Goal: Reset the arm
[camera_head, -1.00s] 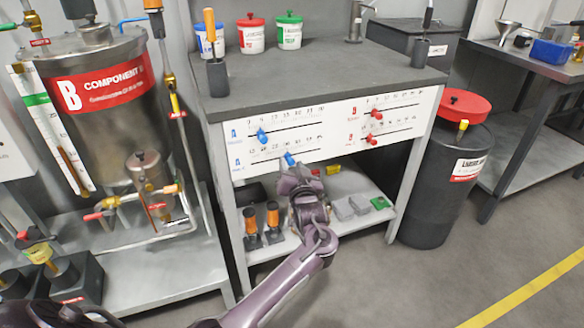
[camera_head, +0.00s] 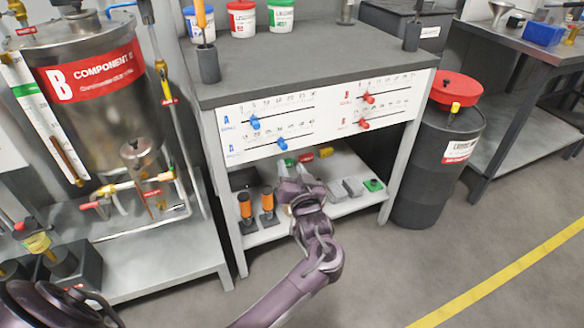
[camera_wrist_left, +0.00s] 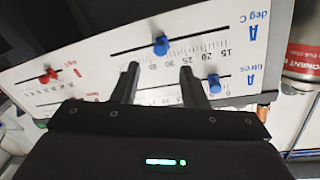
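My left gripper (camera_head: 298,182) is in front of the white slider panel (camera_head: 330,120), below its lower edge in the head view. In the left wrist view, its two dark fingers (camera_wrist_left: 158,70) stand apart with nothing between them. A blue slider knob (camera_wrist_left: 161,45) shows beyond the fingertips, and another blue knob (camera_wrist_left: 213,83) is by the right finger, apparently behind it. In the head view, the blue knobs (camera_head: 254,122) and (camera_head: 282,143) sit on the left scales; red knobs (camera_head: 368,97) and (camera_head: 364,124) sit on the right scales. My right gripper is not visible.
The grey-topped bench (camera_head: 300,62) holds tubs and tools. Its lower shelf (camera_head: 345,207) holds orange-handled tools (camera_head: 246,206) and small blocks. A metal tank (camera_head: 95,95) stands left, and a dark barrel (camera_head: 430,165) with a red lid stands right. Floor at front right is clear.

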